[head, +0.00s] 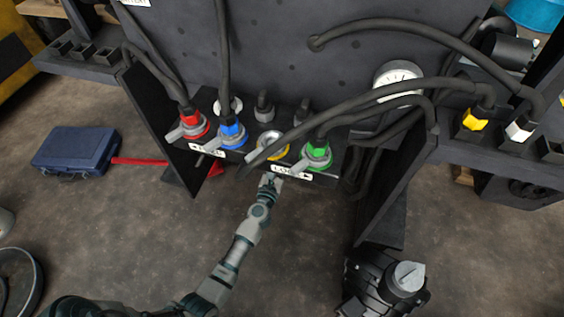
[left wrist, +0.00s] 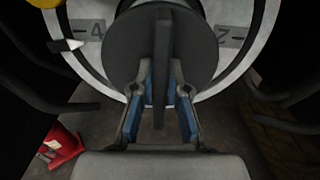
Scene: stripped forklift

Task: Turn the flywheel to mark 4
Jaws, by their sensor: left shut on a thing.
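In the left wrist view, the flywheel shows as a pale ring (left wrist: 218,72) with a dark round hub (left wrist: 125,45) and a raised upright fin (left wrist: 162,60). In the head view my left gripper (head: 272,180) is at the panel's lower edge; the flywheel cannot be made out there. My right gripper is not seen.
A dark panel (head: 365,35) carries hoses with red (head: 195,125), blue (head: 232,135) and green (head: 317,155) connectors. A gauge (head: 397,73) sits at the right. A black ribbed unit (head: 365,280) stands lower right. A blue case (head: 75,150) lies left on open floor.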

